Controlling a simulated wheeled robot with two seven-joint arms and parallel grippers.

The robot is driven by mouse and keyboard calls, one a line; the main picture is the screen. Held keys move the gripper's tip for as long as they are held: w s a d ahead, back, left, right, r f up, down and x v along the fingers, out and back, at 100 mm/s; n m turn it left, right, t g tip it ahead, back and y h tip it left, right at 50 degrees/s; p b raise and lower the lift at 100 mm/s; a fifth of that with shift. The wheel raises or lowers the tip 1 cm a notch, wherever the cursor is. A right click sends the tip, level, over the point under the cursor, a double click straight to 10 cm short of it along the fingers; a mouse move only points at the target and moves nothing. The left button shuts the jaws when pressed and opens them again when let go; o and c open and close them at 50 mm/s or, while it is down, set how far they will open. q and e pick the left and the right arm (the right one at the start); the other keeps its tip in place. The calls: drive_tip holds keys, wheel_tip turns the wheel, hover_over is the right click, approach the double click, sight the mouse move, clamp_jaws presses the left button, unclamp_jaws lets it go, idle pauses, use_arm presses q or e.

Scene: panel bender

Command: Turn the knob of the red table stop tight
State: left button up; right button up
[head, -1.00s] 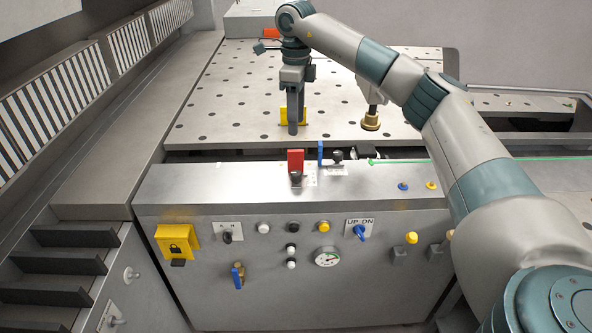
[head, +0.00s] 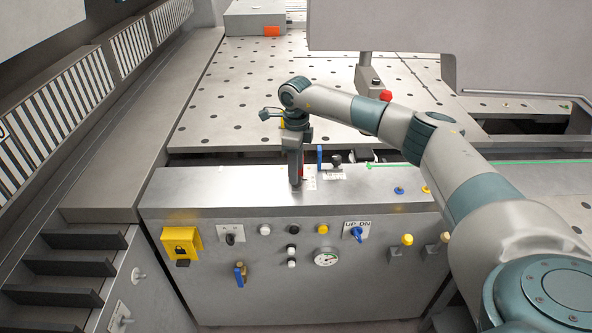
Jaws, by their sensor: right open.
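The red table stop (head: 303,172) stands on the top of the front console, and only a thin red strip of it shows beside my gripper. Its dark knob is hidden behind the fingers. My right gripper (head: 296,184) points straight down at the stop, its fingertips at the knob's place near the console top. It is open; whether the fingers touch the knob cannot be seen. My left gripper is not in view.
A blue stop (head: 319,157) and a black knob (head: 336,160) stand close to the right of my gripper. Behind lies the perforated table (head: 225,110), with a red knob (head: 386,96) on a post. The console's front (head: 205,300) carries several buttons and switches.

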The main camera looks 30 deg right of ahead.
drive_tip(key=shift+f+p, duration=0.4)
drive_tip(key=shift+f, duration=1.1)
drive_tip(key=c, duration=1)
drive_tip(key=shift+c, duration=0.2)
